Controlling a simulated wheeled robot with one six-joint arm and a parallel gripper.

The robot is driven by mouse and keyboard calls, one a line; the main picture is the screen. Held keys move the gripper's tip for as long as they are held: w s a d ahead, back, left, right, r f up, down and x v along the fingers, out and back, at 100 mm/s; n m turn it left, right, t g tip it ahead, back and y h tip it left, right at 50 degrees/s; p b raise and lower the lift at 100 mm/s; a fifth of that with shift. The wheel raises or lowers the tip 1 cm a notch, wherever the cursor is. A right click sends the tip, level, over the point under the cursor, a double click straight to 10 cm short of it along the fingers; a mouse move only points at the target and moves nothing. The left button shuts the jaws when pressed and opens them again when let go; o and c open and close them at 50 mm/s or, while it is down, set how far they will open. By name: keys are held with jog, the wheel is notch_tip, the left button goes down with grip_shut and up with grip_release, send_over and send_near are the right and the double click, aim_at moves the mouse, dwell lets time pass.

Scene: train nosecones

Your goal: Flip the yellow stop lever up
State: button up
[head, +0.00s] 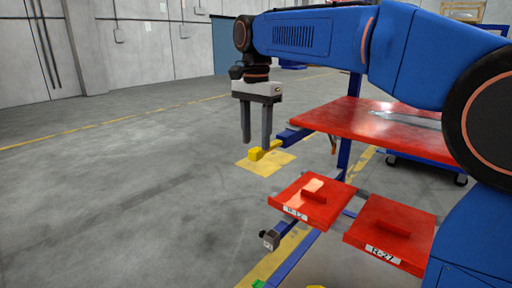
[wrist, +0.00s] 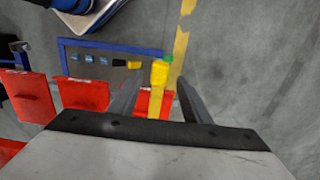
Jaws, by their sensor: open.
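The yellow stop lever (head: 257,153) sticks out from the end of a blue frame bar in the head view. It looks to lie about flat, with a blocky yellow end. In the wrist view the lever (wrist: 159,74) shows between and just beyond my fingertips. My gripper (head: 257,142) points down with its two dark fingers apart, right at the lever's end in the head view. The gripper (wrist: 158,88) is open and holds nothing. I cannot tell whether a finger touches the lever.
A red tabletop (head: 375,125) on a blue frame stands right of the gripper. Two red panels, R-12 (head: 305,212) and R-27 (head: 380,248), sit lower in front. A small green part (wrist: 168,58) and another yellow part (wrist: 134,65) lie beyond. The floor at left is clear.

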aim_at(256, 149)
jog(key=shift+f, duration=1.7)
jog(key=shift+c, duration=0.6)
grip_shut()
jog(key=shift+w+d+r+g+y, duration=0.2)
jog(key=shift+r+g+y, duration=0.35)
jog(key=shift+r, duration=0.15)
jog(key=shift+w+d+r+g+y, duration=0.15)
jog(key=shift+r+g+y, duration=0.4)
jog(key=shift+r, duration=0.15)
jog(key=shift+o, duration=0.6)
grip_release()
jog(key=v, duration=1.2)
